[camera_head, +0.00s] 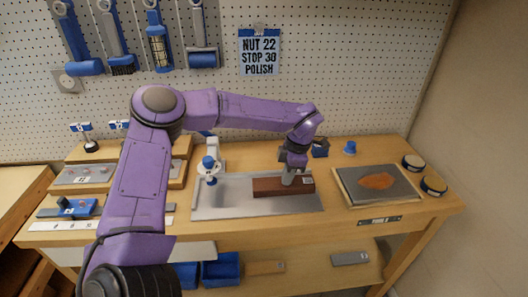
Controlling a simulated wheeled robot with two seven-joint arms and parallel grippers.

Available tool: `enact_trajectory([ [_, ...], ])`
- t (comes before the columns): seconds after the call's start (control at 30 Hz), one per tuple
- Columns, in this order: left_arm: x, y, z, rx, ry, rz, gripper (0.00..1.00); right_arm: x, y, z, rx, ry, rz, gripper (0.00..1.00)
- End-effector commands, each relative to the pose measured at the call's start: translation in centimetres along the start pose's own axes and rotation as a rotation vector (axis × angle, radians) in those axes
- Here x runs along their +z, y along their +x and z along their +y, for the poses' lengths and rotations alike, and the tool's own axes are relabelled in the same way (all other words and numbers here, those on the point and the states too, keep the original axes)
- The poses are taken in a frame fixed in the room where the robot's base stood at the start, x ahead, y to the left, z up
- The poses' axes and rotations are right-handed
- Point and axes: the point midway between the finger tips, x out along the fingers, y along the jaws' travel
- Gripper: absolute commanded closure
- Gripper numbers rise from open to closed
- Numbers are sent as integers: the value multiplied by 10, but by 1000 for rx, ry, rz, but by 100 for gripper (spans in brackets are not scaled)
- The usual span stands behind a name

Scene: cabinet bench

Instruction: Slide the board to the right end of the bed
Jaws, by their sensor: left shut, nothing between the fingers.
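The board (270,187) is a dark reddish-brown block lying flat on the grey metal bed (230,205). It lies on the right part of the bed, its right end close to the bed's right edge. My left gripper (290,178) points down at the board's right half, with its fingers shut and nothing held. The fingertips look to be at the board's top or back side; I cannot tell whether they touch it. The gripper covers a small part of the board. My right gripper is out of view.
A white and blue fixture (210,168) stands at the bed's left part. Two round tins (434,185) stand at the bench's right end. A blue knob (349,147) is behind.

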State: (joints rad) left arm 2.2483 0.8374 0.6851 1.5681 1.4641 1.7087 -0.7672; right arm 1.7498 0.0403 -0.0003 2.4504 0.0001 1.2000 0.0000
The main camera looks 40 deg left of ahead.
Motion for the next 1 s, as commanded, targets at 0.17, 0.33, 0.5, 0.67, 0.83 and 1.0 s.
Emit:
enact_trajectory([
  [0.17,-4,8,2,-8,-15,8,100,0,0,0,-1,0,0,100],
  [0.33,-4,8,2,-7,-14,8,100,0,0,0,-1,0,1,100],
  [0.5,-4,0,2,-6,-12,8,100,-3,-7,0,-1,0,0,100],
  [0.67,-6,-10,2,-5,-13,6,100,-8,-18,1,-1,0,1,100],
  [0.83,2,-8,-1,-1,-8,10,100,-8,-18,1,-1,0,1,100],
  [1.0,48,-13,-1,2,-7,8,100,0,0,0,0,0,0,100],
])
